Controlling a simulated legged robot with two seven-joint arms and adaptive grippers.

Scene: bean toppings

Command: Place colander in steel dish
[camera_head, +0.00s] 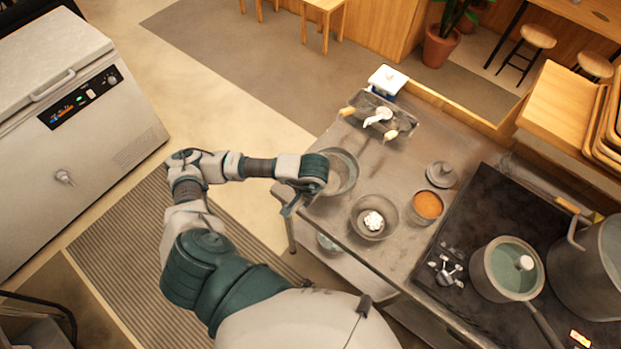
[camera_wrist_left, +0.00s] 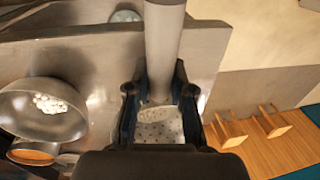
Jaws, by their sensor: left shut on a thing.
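My left gripper (camera_head: 308,190) is at the left edge of the steel counter. In the left wrist view the gripper (camera_wrist_left: 158,98) is shut on the colander's pale cylindrical handle (camera_wrist_left: 164,48). The colander's perforated part (camera_wrist_left: 160,130) shows between the fingers. In the head view, the round grey bowl (camera_head: 347,170) beside the gripper looks like the colander's basket, partly hidden by the gripper. A steel dish (camera_head: 358,229) with white lumps stands right of it; it also shows in the left wrist view (camera_wrist_left: 75,122). I cannot tell surely which vessel the task means. My right gripper is not in view.
An orange-filled pot (camera_head: 427,206) and a grey lid (camera_head: 441,174) stand to the right. A tray (camera_head: 362,98) with utensils and a white container (camera_head: 388,79) are behind. A stove (camera_head: 494,225) holds pots (camera_head: 508,268). A lower shelf lies under the counter.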

